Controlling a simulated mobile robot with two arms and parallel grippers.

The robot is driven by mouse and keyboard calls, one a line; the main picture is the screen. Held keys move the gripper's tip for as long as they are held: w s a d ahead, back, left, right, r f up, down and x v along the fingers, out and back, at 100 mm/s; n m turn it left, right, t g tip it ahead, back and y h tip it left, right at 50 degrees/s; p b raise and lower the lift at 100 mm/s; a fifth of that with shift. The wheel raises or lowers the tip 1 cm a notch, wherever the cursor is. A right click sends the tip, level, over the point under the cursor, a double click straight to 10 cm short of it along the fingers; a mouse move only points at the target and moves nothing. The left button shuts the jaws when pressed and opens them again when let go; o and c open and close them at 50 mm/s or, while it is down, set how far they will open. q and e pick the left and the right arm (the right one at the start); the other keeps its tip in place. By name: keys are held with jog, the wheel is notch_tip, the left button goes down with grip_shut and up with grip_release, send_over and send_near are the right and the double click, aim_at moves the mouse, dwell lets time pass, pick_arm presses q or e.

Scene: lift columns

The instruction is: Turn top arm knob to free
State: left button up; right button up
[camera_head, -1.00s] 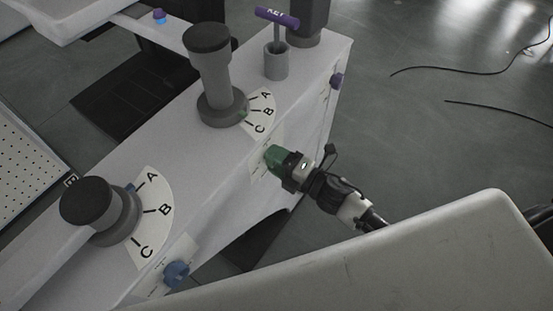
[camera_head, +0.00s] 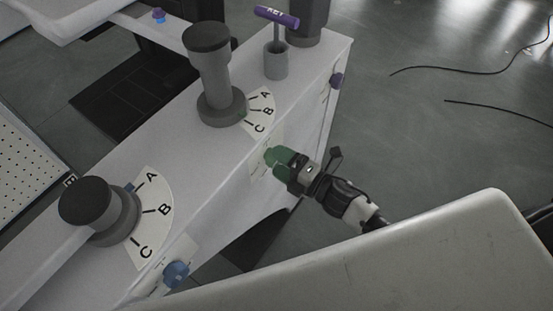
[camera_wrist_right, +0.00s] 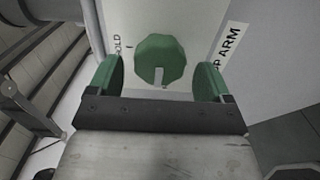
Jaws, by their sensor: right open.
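The green faceted top arm knob (camera_wrist_right: 160,60) is on a white panel in the right wrist view. A short pale mark on it points down in that picture. "HOLD" is printed to its left and a partly hidden "TOP ARM" label (camera_wrist_right: 229,52) is to its right. My right gripper (camera_wrist_right: 160,76) is open, its green finger pads on either side of the knob with gaps to it. In the head view my right gripper (camera_head: 279,163) is at the side of the white column box; the knob is hard to tell from the green fingers there. My left gripper is not in view.
The white box (camera_head: 190,165) carries two dark levers (camera_head: 212,80) (camera_head: 90,205) with A-B-C dials. A purple-handled key (camera_head: 277,17) stands in a grey socket. Cables (camera_head: 450,68) lie on the floor.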

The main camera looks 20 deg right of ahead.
jog(key=b+v, duration=0.1)
jog(key=v, duration=0.8)
jog(key=shift+s+d, duration=0.1)
